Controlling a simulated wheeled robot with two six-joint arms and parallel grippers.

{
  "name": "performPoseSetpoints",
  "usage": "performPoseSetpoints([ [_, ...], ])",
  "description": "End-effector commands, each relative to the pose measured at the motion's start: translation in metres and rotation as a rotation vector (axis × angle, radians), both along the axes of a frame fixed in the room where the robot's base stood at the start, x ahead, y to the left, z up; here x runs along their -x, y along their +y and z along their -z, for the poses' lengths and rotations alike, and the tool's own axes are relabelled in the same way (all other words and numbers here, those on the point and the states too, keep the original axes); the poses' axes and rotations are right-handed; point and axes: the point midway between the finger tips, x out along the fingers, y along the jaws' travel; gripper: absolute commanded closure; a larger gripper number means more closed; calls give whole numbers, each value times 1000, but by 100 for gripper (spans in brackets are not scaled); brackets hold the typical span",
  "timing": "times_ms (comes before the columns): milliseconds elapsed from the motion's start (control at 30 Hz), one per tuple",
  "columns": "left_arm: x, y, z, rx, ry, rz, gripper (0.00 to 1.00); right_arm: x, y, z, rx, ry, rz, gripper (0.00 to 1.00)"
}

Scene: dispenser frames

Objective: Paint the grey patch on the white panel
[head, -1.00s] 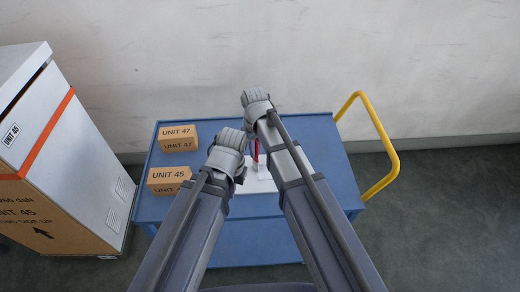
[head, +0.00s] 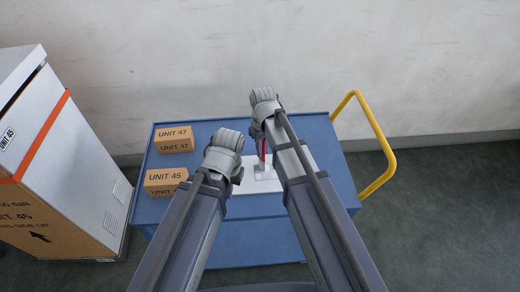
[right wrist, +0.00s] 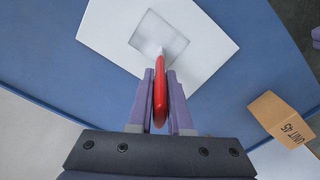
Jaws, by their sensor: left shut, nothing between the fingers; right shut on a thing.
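The white panel (head: 250,188) lies flat on a blue cart top, partly hidden by my arms. In the right wrist view the panel (right wrist: 108,28) bears a grey square patch (right wrist: 152,30). My right gripper (right wrist: 159,80) is shut on a red tool (right wrist: 159,98) with a pale tip. The tip overlaps the patch's near edge in that view; I cannot tell whether it touches. The red tool also shows in the head view (head: 261,149), above the panel. My left gripper (head: 237,178) is shut and empty, by the panel's left side.
A large crate (head: 65,185) stands left of the cart.

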Motion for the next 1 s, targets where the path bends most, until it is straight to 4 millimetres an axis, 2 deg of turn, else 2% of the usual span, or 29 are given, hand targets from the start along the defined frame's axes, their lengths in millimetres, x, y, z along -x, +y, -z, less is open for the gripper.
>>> performPoseSetpoints([
  [400,0,0,1,0,0,0,100,0,-30,1,0,0,2,100],
  [733,0,0,1,0,0,0,100,0,-37,1,2,0,2,100],
  [1000,0,0,0,0,0,0,100,0,-57,0,1,0,2,100],
])
